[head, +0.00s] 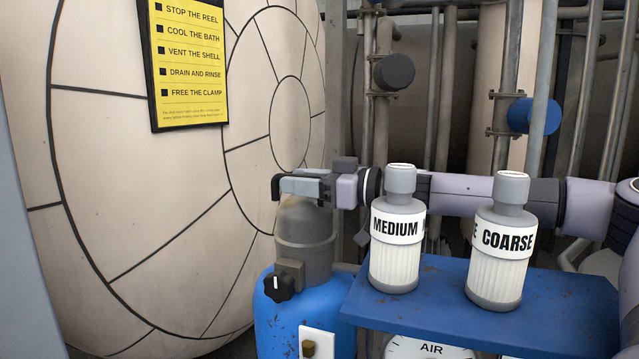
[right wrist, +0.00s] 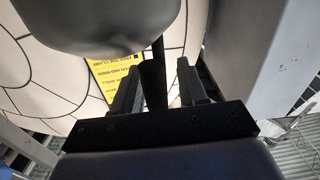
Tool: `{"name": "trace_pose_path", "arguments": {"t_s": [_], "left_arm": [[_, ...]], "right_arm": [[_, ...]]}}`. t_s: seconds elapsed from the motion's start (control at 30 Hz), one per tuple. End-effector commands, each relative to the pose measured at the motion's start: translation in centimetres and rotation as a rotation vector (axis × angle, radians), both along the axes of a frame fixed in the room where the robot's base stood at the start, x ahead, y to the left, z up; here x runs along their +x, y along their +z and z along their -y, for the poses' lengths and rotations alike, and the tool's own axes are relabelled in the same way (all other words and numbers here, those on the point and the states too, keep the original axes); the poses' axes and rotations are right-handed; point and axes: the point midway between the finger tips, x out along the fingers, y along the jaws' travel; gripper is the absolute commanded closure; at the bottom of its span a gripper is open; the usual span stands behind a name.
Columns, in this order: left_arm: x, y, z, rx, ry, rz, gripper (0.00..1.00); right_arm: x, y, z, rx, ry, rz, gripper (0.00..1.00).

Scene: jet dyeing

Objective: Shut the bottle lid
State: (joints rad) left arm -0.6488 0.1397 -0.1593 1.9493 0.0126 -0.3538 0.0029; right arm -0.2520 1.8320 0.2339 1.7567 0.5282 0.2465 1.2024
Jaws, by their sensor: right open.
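A blue vessel (head: 305,312) with a grey upper part (head: 305,240) stands left of the blue shelf. Its top is partly hidden behind my right gripper (head: 290,187), which is at the height of that top; contact cannot be told. The right gripper is open, and its two fingers also show in the right wrist view (right wrist: 162,85). A rounded grey body (right wrist: 100,25) is close above the fingers there, and a dark bar shows between them. Two white bottles, MEDIUM (head: 394,262) and COARSE (head: 497,270), have grey caps seated on top. My left gripper is out of view.
The blue shelf (head: 440,309) carries both bottles, with my right arm passing behind them. A black knob (head: 279,287) sticks out from the vessel. A large cream shell (head: 130,200) with a yellow sign (head: 188,60) fills the left. Pipes and valves stand behind.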

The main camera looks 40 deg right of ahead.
Motion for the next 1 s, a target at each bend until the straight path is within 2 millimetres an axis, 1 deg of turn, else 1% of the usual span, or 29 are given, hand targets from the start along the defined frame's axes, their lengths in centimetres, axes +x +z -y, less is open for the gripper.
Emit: {"name": "trace_pose_path", "arguments": {"t_s": [0.17, 0.5, 1.0], "left_arm": [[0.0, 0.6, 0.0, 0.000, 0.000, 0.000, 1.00], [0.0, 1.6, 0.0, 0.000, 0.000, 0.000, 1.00], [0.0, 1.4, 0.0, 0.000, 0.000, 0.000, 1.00]], "right_arm": [[-0.7, 0.4, 0.4, -0.001, -0.003, 0.004, 0.58], [-2.0, 0.3, 0.9, 0.003, 0.003, 0.004, 0.58], [-3.7, 0.1, 1.8, -0.001, 0.003, 0.002, 0.58]]}}
